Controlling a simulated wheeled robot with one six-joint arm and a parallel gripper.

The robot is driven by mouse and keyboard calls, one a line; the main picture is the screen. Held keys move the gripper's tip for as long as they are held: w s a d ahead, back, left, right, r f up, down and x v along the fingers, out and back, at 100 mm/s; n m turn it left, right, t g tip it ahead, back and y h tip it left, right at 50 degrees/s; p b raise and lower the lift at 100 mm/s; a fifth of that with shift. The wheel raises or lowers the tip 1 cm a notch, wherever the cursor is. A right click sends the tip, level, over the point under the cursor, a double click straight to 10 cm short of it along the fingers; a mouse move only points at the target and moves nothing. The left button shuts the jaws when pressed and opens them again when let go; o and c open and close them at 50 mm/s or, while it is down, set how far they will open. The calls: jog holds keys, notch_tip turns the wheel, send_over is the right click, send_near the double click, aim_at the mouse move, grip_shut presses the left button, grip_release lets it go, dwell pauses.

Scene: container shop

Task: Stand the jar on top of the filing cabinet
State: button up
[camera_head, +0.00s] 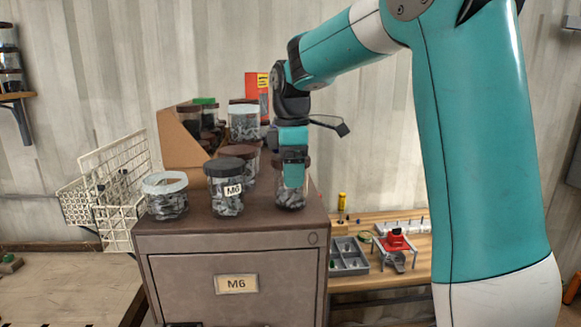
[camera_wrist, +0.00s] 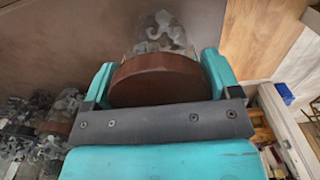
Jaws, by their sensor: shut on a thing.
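My gripper (camera_head: 292,160) points down over the right part of the filing cabinet top and is shut on a jar (camera_head: 291,196). The jar is clear, with grey metal pieces inside, and it is upright. In the wrist view its brown lid (camera_wrist: 155,82) sits between the two teal fingers, with the clear body (camera_wrist: 160,32) beyond. The jar's base appears at the level of the brown cabinet top (camera_head: 250,224); I cannot tell whether it touches. The grey cabinet front (camera_head: 185,290) bears an M6 label.
A dark-lidded M6 jar (camera_head: 226,200) and a pale-lidded jar (camera_head: 166,204) stand left of the held jar. More jars (camera_head: 243,122) and a cardboard holder (camera_head: 178,138) are behind. A wire basket (camera_head: 118,185) is at left, a wooden bench (camera_head: 375,272) with a grey tray (camera_head: 348,257) at right.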

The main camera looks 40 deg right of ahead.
jog(key=shift+f, duration=0.15)
jog(key=o, duration=1.3)
